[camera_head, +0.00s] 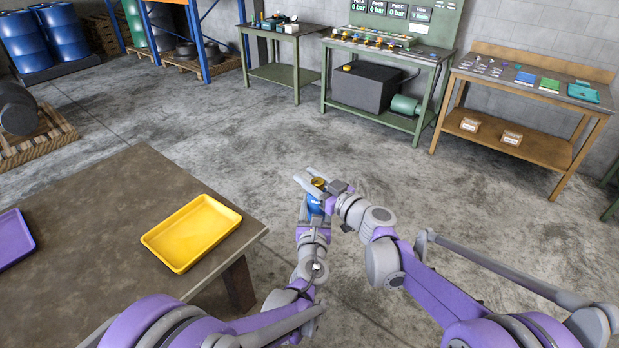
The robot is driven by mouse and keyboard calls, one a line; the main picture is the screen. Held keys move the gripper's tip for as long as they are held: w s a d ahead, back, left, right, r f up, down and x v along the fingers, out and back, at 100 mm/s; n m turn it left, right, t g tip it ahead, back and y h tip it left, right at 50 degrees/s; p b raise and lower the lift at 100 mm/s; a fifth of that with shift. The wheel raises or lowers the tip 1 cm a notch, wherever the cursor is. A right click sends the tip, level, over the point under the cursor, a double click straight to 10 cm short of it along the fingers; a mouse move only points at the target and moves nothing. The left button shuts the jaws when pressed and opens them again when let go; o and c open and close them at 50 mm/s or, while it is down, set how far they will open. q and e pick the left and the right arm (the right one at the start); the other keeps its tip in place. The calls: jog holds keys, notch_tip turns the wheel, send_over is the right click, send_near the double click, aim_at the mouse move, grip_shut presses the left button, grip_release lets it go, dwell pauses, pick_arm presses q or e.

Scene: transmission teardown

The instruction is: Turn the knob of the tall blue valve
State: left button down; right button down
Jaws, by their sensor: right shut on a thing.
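The tall blue valve (315,204) is small in the view, off the table and above the floor. A yellow knob (319,183) shows at its top. My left gripper (314,213) comes up from below and is shut on the blue body; its fingertips are partly hidden. My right gripper (320,184) reaches in from the right and is shut at the knob, with a finger on either side of it. Most of the valve is covered by the two grippers.
A brown table (120,190) stands at the left with an empty yellow tray (190,232) and a purple tray (12,238). Green workbenches (388,118) and a wooden bench (520,115) stand along the back wall. The concrete floor between is clear.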

jog(key=n+g+y, duration=0.1)
jog(key=g, duration=0.1)
jog(key=n+g+y, duration=0.1)
jog(key=n+g, duration=0.1)
jog(key=n+g+y, duration=0.1)
jog(key=g+y, duration=0.1)
jog(key=shift+s+a+n, duration=0.3)
jog(key=shift+s+n, duration=0.1)
jog(key=shift+s+a+n+g+y, duration=0.15)
jog(key=shift+n+g+y, duration=0.1)
jog(key=shift+n+g, duration=0.55)
jog(key=shift+s+d+n+g+y, duration=0.15)
jog(key=shift+n+g, duration=0.25)
jog(key=shift+g, duration=0.75)
jog(key=shift+s+a+n+g+y, duration=0.1)
jog(key=shift+s+n+g+y, duration=0.15)
jog(key=shift+n+g, duration=0.55)
jog(key=shift+g, duration=0.45)
jog(key=shift+c, duration=2.2)
grip_release()
jog(key=d, duration=1.2)
jog(key=shift+s, duration=0.25)
jog(key=shift+d, duration=0.1)
